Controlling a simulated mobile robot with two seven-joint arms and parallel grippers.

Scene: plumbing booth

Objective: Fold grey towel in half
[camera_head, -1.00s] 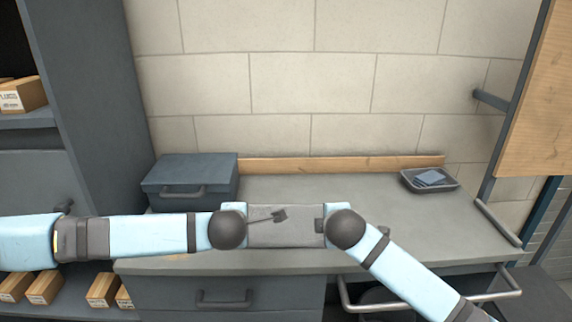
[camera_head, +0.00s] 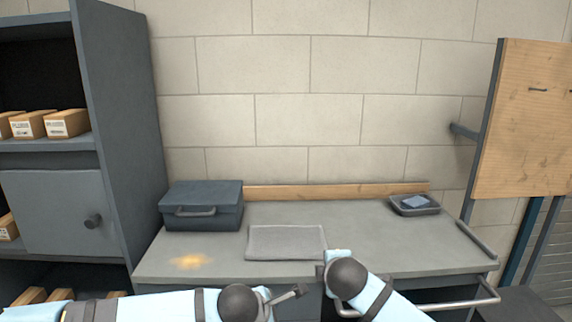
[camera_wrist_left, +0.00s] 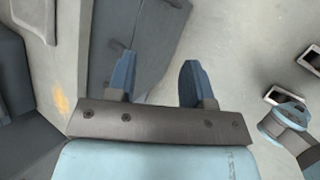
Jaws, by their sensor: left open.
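The grey towel (camera_head: 286,243) lies flat as a rectangle on the workbench, near its front edge and right of the toolbox. My left gripper (camera_head: 298,292) is in front of the bench's front edge, below the towel in the head view. In the left wrist view its two blue fingers (camera_wrist_left: 156,84) are spread apart with nothing held between them. A darker grey panel lies beyond them; I cannot tell whether it is the towel. My right arm is folded in front of the bench, and its gripper (camera_head: 321,272) shows only in part by the towel's lower right corner.
A dark toolbox (camera_head: 201,206) stands at the back left of the workbench (camera_head: 372,240), and a small black tray (camera_head: 414,204) at the back right. An orange patch (camera_head: 188,262) marks the bench's front left. Shelves with cartons (camera_head: 66,123) stand left. The bench right of the towel is clear.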

